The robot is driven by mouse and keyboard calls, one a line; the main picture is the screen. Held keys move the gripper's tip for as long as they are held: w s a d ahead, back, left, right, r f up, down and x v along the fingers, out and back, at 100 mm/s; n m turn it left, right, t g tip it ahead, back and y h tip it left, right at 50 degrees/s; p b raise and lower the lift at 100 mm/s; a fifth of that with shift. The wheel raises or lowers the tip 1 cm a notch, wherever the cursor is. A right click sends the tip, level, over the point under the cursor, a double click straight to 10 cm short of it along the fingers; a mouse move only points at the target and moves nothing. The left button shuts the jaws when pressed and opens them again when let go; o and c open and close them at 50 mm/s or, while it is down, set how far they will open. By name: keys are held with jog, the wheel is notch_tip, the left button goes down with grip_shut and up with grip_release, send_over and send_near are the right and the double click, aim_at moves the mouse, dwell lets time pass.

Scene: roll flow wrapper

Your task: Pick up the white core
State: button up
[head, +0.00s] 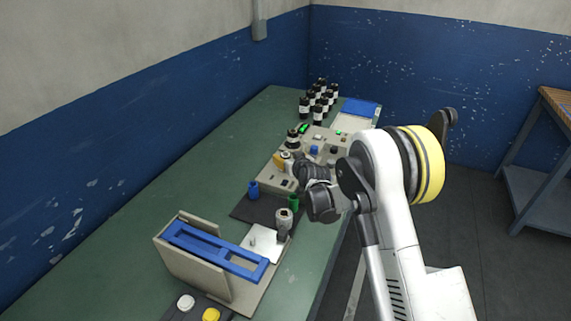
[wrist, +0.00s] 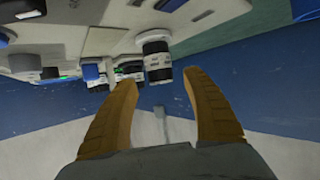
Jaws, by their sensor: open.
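A pale grey-white cylinder with a dark open top (head: 284,217), which may be the white core, stands upright beside the white plate in the head view. I cannot tell for sure that it is the core. My gripper (head: 283,161) is farther back, over the beige console, with its yellow fingers pointing left. In the wrist view its two orange fingers (wrist: 160,88) are apart, with nothing between them. A black bottle with a white label (wrist: 156,58) shows beyond the fingertips there. I cannot make out the pale cylinder in the wrist view.
A blue cup-like core (head: 253,190) and a green one (head: 294,202) stand by the dark mat (head: 262,209). A beige holder with a blue frame (head: 215,250) is in front. Several dark bottles (head: 317,100) stand at the back. The green bench (head: 160,205) is clear on the left.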

jog(key=shift+x, duration=1.2)
jog(key=shift+s+a, duration=0.1)
jog(key=c, duration=1.1)
